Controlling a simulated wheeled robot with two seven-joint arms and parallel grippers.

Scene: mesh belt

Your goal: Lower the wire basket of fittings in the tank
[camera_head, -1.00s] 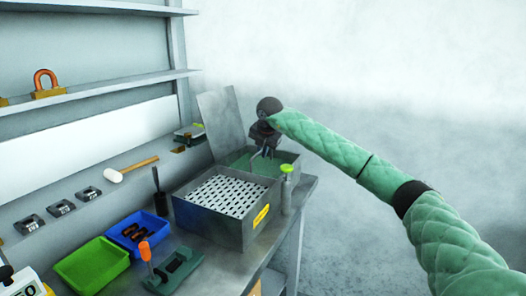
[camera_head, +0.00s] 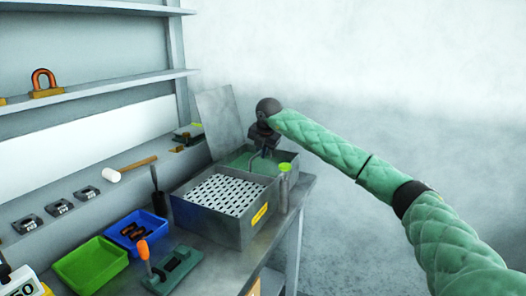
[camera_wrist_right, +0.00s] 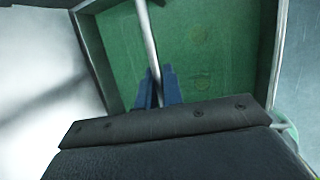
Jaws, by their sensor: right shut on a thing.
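The grey tank (camera_head: 284,177) stands at the far end of the bench, with green liquid (camera_head: 240,161) in its back part and a raised lid (camera_head: 218,122) behind. My right gripper (camera_head: 260,150) is over the liquid, pointing down. In the right wrist view its blue fingers (camera_wrist_right: 157,92) are shut on a thin grey bar, apparently the basket's handle (camera_wrist_right: 148,35). The green tank floor or liquid (camera_wrist_right: 205,55) fills the view beyond. The basket's mesh and the fittings cannot be made out. My left gripper is out of view.
A grey box with a white slotted top (camera_head: 226,194) stands in front of the tank. A green-capped bottle (camera_head: 284,185) is at the bench's right edge. Blue (camera_head: 137,232) and green (camera_head: 90,266) trays lie nearer.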

